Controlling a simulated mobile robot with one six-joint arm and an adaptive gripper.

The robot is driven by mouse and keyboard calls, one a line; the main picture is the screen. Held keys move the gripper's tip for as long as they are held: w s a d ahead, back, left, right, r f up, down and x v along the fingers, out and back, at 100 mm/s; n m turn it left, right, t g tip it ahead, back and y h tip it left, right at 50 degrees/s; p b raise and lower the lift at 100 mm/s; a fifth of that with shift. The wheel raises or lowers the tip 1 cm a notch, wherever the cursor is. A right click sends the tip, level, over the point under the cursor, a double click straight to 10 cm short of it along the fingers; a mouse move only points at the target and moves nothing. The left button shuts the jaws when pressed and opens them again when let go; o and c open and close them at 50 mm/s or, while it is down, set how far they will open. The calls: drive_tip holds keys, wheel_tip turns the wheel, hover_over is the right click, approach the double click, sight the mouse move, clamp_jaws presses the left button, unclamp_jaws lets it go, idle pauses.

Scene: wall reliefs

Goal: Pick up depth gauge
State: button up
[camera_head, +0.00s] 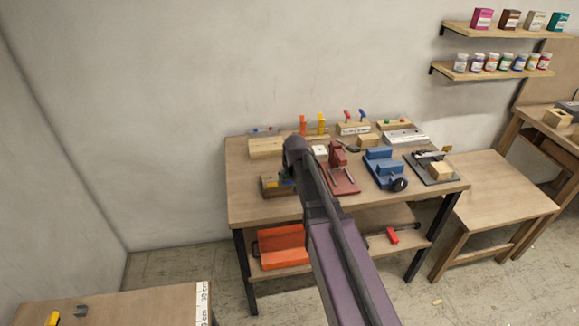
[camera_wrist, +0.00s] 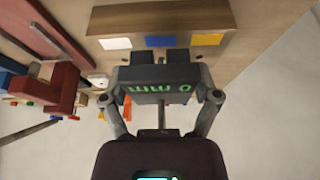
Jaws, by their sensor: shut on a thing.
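The depth gauge (camera_wrist: 158,86) is a dark block with green "0 mm" digits and two dark stubs on its far edge. A thin rod runs from it toward my palm in the wrist view. My gripper (camera_wrist: 163,97) is shut on it, with one finger at each side. In the wrist view the gauge is in front of a wooden block (camera_wrist: 190,18) with white, blue and yellow patches. I cannot tell the gap between them. In the head view my arm hides most of the gripper and gauge above the workbench's left part (camera_head: 240,208).
A red vise (camera_head: 343,180) stands just right of my arm, with a blue vise (camera_head: 382,168) beyond it. Wooden holders (camera_head: 267,148) line the bench's back edge. An orange bin (camera_head: 283,246) is on the lower shelf. Open floor lies left of the bench.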

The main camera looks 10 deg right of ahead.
drive_tip(key=s, duration=0.9)
drive_tip(key=shift+s+r+p, duration=0.3)
drive_tip(key=shift+r+p, duration=0.05)
drive_tip(key=shift+r, duration=0.05)
